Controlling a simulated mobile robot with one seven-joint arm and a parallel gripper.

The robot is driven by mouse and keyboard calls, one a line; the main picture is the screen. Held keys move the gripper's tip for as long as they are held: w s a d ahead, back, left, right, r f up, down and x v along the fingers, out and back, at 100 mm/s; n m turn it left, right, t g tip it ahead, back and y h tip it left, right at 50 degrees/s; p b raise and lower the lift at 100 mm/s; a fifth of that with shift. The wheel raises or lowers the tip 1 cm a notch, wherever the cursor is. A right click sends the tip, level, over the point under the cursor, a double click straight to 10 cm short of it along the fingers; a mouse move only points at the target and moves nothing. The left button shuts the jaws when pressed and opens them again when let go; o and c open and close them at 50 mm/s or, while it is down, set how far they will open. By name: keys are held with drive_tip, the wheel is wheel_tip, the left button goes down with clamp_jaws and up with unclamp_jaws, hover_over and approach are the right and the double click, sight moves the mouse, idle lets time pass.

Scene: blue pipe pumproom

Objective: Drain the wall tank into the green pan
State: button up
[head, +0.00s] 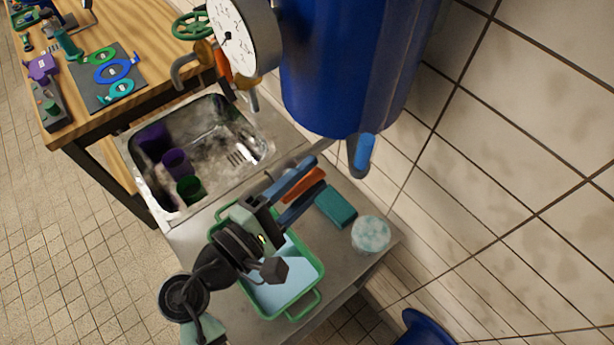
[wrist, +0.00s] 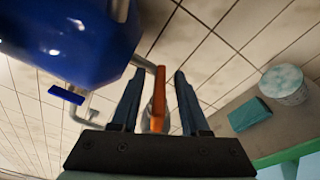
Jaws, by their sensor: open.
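The blue wall tank (head: 345,65) hangs at the top of the head view and fills the upper left of the wrist view (wrist: 65,35). A grey pipe leads from it to an orange lever (wrist: 158,95), which also shows in the head view (head: 303,184). My gripper (wrist: 159,76) is open, with one finger on each side of the orange lever; I cannot tell whether they touch it. A blue handle (head: 365,150) sits on another pipe below the tank. The green pan (head: 316,266) stands on the counter under my arm, partly hidden, with a pale blue surface inside.
A teal block (head: 336,206) and a round speckled container (head: 371,235) stand right of the pan. A sink (head: 215,135) holding several cups lies left. A gauge (head: 240,38) and a workbench (head: 165,50) are farther back. A blue bucket (head: 425,330) is at the bottom right.

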drive_tip(key=b+v, duration=0.3)
drive_tip(key=v, duration=1)
drive_tip(key=shift+b, duration=0.35)
